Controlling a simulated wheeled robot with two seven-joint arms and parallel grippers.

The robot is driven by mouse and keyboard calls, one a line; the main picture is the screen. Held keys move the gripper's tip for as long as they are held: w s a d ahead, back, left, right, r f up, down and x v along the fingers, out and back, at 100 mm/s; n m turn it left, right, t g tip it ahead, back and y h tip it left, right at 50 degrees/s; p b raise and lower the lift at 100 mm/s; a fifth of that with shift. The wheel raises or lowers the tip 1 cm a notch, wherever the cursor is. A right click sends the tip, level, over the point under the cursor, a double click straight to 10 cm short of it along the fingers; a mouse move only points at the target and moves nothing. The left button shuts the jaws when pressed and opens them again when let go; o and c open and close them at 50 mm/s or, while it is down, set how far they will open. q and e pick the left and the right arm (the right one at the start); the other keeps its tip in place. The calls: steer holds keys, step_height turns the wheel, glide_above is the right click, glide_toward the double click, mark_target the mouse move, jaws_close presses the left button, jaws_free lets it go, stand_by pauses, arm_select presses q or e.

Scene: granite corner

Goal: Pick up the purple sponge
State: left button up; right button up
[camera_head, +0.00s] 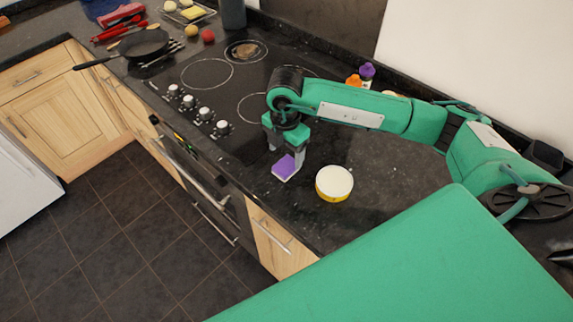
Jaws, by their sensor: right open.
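The purple sponge (284,168) lies on the dark granite counter, purple side up with a pale lower layer, near the counter's front edge. My right gripper (286,148) points down directly above and just behind the sponge. Its jaws are open, with one finger at the left and one at the right near the sponge's far end. I cannot tell whether the fingers touch the sponge. My left gripper is not in view.
A round white-topped yellow tub (334,183) stands close to the right of the sponge. The stove top (207,76) with its knobs lies to the left. A black pan (143,44) sits farther back. Purple- and orange-topped items (366,71) stand behind my right arm.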

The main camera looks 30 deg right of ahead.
mark_target(286, 165)
steer(key=f+p, duration=0.2)
steer(key=f, duration=0.2)
steer(key=shift+s+f, duration=0.1)
steer(key=shift+s, duration=0.1)
steer(key=shift+f, duration=0.45)
steer(key=shift+c, duration=0.2)
steer(key=c, duration=1.1)
steer(key=shift+r, duration=0.2)
steer(key=shift+w+r, duration=0.1)
steer(key=shift+r, duration=0.5)
steer(key=shift+r+b, duration=2.1)
steer(key=shift+r, duration=7.15)
